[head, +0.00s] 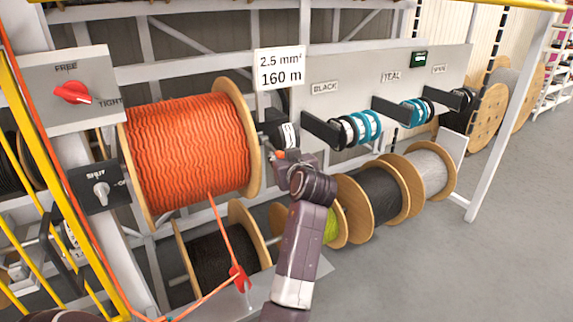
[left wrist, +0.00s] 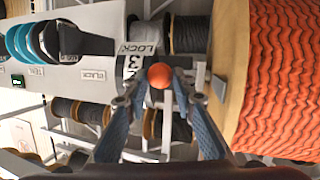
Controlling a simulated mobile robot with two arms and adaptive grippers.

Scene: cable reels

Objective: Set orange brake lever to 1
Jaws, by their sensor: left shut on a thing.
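The orange brake lever ends in a round orange knob (left wrist: 160,76), which sits between the fingers of my left gripper (left wrist: 156,92) in the left wrist view. In the head view my left gripper (head: 284,160) is at the black brake housing (head: 272,130), right of the big orange cable reel (head: 190,152). It is shut on the knob. The white scale plate (left wrist: 133,65) shows a 3 and the word LOCK beside the lever. The other marks are hidden or too small, so I cannot tell the exact setting. My right gripper is not in view.
A sign (head: 280,68) reads 2.5 mm², 160 m. A red FREE/TIGHT knob (head: 73,92) and a rotary switch (head: 100,190) are at the left. Hooks with black and teal coils (head: 362,127) and lower reels (head: 375,195) stand to the right. The right floor is clear.

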